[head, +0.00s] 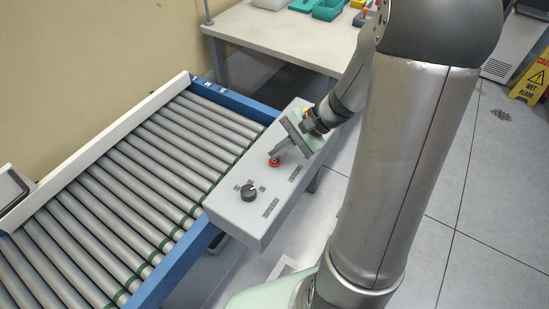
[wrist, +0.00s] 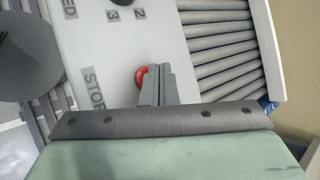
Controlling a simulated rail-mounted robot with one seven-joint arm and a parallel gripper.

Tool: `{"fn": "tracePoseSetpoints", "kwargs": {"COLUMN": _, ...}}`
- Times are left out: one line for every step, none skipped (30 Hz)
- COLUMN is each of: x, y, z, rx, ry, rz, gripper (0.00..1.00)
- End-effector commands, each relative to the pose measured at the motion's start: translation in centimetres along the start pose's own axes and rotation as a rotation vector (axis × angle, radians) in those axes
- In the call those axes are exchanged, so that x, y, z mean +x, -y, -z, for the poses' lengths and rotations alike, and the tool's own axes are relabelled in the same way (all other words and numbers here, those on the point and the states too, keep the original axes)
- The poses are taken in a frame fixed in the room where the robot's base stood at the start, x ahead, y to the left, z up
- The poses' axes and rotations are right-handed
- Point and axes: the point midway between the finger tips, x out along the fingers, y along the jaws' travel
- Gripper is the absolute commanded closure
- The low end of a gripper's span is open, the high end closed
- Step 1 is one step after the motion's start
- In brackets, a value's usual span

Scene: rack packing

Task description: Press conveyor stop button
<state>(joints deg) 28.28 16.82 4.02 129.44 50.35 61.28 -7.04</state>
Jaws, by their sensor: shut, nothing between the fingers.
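The conveyor stop button is a small red round button (head: 274,162) on top of a grey control box (head: 235,212) beside the conveyor. In the wrist view the red button (wrist: 141,77) shows next to the word STOP, partly hidden behind my fingers. My gripper (head: 277,152) is shut and empty, with its fingertips at or just above the button in the head view. In the wrist view my gripper (wrist: 158,72) has its fingers together, overlapping the button's right side. I cannot tell whether they touch it or whether it is pressed down.
A black speed knob (head: 249,192) with numbered marks sits on the same box. The roller conveyor (head: 130,165) with blue rails runs along the left. A white table (head: 275,32) with bins stands behind. A yellow wet-floor sign (head: 530,80) stands at far right.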

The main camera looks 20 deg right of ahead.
Motion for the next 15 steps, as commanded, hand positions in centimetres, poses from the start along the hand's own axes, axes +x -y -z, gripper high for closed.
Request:
{"fn": "tracePoseSetpoints", "kwargs": {"x": 0.0, "y": 0.0, "z": 0.0, "rx": 0.0, "ry": 0.0, "rz": 0.0, "gripper": 1.0}}
{"fn": "tracePoseSetpoints", "kwargs": {"x": 0.0, "y": 0.0, "z": 0.0, "rx": 0.0, "ry": 0.0, "rz": 0.0, "gripper": 1.0}}
{"fn": "tracePoseSetpoints", "kwargs": {"x": 0.0, "y": 0.0, "z": 0.0, "rx": 0.0, "ry": 0.0, "rz": 0.0, "gripper": 1.0}}
{"fn": "tracePoseSetpoints", "kwargs": {"x": 0.0, "y": 0.0, "z": 0.0, "rx": 0.0, "ry": 0.0, "rz": 0.0, "gripper": 1.0}}
{"fn": "tracePoseSetpoints", "kwargs": {"x": 0.0, "y": 0.0, "z": 0.0, "rx": 0.0, "ry": 0.0, "rz": 0.0, "gripper": 1.0}}
{"fn": "tracePoseSetpoints", "kwargs": {"x": 0.0, "y": 0.0, "z": 0.0, "rx": 0.0, "ry": 0.0, "rz": 0.0, "gripper": 1.0}}
{"fn": "tracePoseSetpoints", "kwargs": {"x": 0.0, "y": 0.0, "z": 0.0, "rx": 0.0, "ry": 0.0, "rz": 0.0, "gripper": 1.0}}
{"fn": "tracePoseSetpoints", "kwargs": {"x": -0.1, "y": 0.1, "z": -0.1, "rx": 0.0, "ry": 0.0, "rz": 0.0, "gripper": 1.0}}
{"fn": "tracePoseSetpoints", "kwargs": {"x": -0.2, "y": 0.2, "z": -0.2, "rx": -0.001, "ry": 0.0, "rz": 0.0, "gripper": 1.0}}
{"fn": "tracePoseSetpoints", "kwargs": {"x": -0.4, "y": 0.3, "z": -0.3, "rx": -0.001, "ry": 0.0, "rz": 0.0, "gripper": 1.0}}
{"fn": "tracePoseSetpoints", "kwargs": {"x": -0.6, "y": 0.4, "z": -0.4, "rx": -0.001, "ry": 0.0, "rz": 0.0, "gripper": 1.0}}
{"fn": "tracePoseSetpoints", "kwargs": {"x": -0.8, "y": 0.6, "z": -0.6, "rx": -0.001, "ry": 0.0, "rz": 0.0, "gripper": 1.0}}
{"fn": "tracePoseSetpoints", "kwargs": {"x": -1.1, "y": 0.8, "z": -0.8, "rx": -0.001, "ry": 0.0, "rz": 0.0, "gripper": 1.0}}
{"fn": "tracePoseSetpoints", "kwargs": {"x": -1.3, "y": 0.9, "z": -0.9, "rx": -0.001, "ry": 0.0, "rz": 0.0, "gripper": 1.0}}
{"fn": "tracePoseSetpoints", "kwargs": {"x": -1.6, "y": 1.2, "z": -1.1, "rx": -0.001, "ry": 0.0, "rz": 0.0, "gripper": 1.0}}
